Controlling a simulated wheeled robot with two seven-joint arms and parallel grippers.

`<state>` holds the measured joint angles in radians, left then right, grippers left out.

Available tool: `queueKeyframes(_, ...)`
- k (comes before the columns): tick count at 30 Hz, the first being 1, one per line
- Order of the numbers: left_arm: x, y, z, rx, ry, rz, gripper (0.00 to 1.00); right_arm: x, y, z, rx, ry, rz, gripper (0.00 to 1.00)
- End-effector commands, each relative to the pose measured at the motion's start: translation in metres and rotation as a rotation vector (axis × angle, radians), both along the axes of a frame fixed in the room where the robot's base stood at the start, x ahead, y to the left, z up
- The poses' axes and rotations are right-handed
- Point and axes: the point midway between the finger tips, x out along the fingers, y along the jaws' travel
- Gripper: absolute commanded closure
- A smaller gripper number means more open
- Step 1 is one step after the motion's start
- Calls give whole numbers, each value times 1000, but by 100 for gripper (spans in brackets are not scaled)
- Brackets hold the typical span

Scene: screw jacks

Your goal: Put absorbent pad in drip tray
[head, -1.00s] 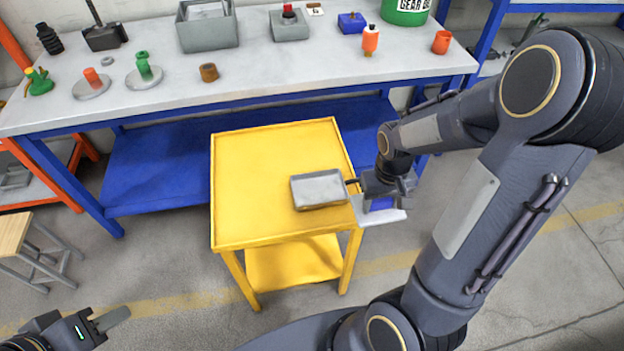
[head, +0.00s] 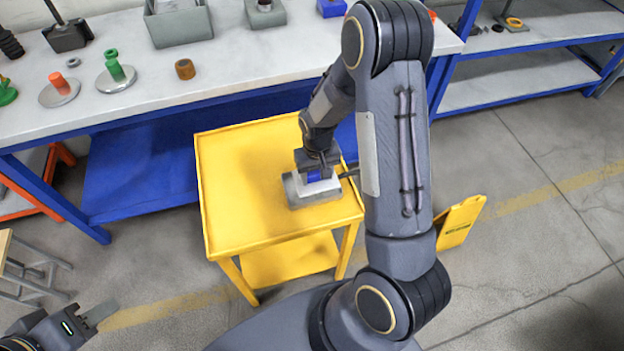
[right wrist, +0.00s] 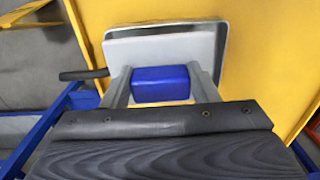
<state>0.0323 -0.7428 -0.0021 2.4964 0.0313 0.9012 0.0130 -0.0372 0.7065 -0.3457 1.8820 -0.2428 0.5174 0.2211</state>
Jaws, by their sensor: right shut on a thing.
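The grey drip tray (head: 292,190) sits near the right side of the yellow cart's top, its dark handle (head: 350,172) pointing right. In the right wrist view its rim (right wrist: 222,45) shows behind the pad. The absorbent pad (head: 328,187) is a pale flat slab with a blue block (right wrist: 160,84) on top. My right gripper (head: 318,168) is shut on that blue block and holds the pad over the tray. I cannot tell whether the pad touches the tray floor. My left gripper (head: 98,314) is at the lower left, far from the cart; its jaw opening is unclear.
The yellow cart (head: 235,200) is otherwise bare on top. Behind it stands a grey workbench (head: 140,75) with jack parts, a brown ring (head: 185,69) and a grey bin (head: 180,24). A yellow floor sign (head: 460,222) stands at the right.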

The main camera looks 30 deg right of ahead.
Motion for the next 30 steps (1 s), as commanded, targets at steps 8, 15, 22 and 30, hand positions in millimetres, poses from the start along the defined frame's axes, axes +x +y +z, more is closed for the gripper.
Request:
queueKeyframes(8,0,0,4,0,0,0,64,15,7,-22,-1,2,0,79)
queueKeyframes(15,0,0,12,0,0,0,64,14,7,-49,0,1,-1,79)
queueKeyframes(22,0,0,11,0,0,0,64,15,7,-50,0,-1,0,79)
queueKeyframes(30,0,0,8,0,0,0,64,14,7,-52,0,0,-1,30)
